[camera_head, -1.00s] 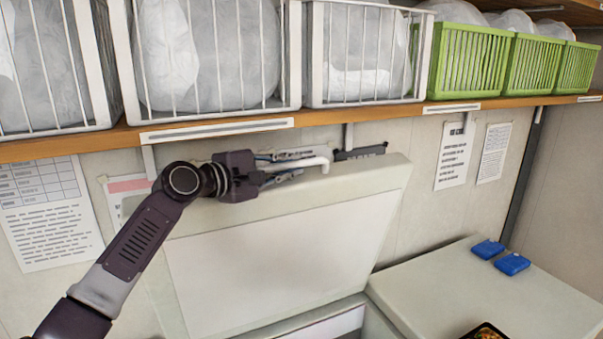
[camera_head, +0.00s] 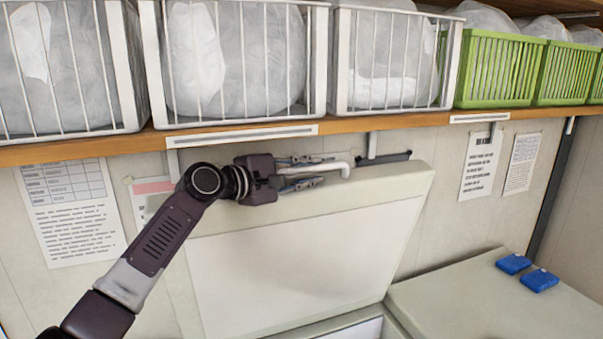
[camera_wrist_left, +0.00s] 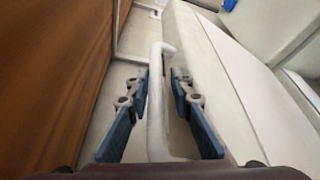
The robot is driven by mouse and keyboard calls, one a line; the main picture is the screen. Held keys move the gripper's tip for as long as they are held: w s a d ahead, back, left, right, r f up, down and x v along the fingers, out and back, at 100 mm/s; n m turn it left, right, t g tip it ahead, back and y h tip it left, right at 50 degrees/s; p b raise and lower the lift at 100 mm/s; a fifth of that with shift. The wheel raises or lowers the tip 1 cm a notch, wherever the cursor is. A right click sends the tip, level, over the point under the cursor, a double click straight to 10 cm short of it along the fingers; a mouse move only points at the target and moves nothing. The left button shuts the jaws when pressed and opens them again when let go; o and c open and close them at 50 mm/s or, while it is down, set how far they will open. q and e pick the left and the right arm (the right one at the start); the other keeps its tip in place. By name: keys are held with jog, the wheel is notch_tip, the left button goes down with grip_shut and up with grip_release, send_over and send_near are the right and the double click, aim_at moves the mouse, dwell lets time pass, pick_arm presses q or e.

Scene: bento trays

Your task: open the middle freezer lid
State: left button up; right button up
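The middle freezer lid (camera_head: 300,265) stands raised, nearly upright, close to the wall. Its white bar handle (camera_head: 338,166) is at the lid's top edge. My left gripper (camera_head: 318,172) is at this handle, fingers pointing right along the top edge. In the left wrist view the handle (camera_wrist_left: 157,100) runs between the fingers of my left gripper (camera_wrist_left: 161,82), with gaps beside it, so the fingers look open around it. Part of the freezer's opening (camera_head: 357,331) shows below the lid. My right gripper is not in view.
A wooden shelf (camera_head: 400,122) with white wire baskets (camera_head: 237,122) and green baskets (camera_head: 497,70) runs just above the lid and gripper. A closed neighbouring lid (camera_head: 470,305) at right bears two blue items (camera_head: 513,264). Paper sheets (camera_head: 70,212) hang on the wall.

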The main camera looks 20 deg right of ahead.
pick_arm(q)
jog(key=v, duration=1.2)
jog(key=shift+d+f, duration=0.1)
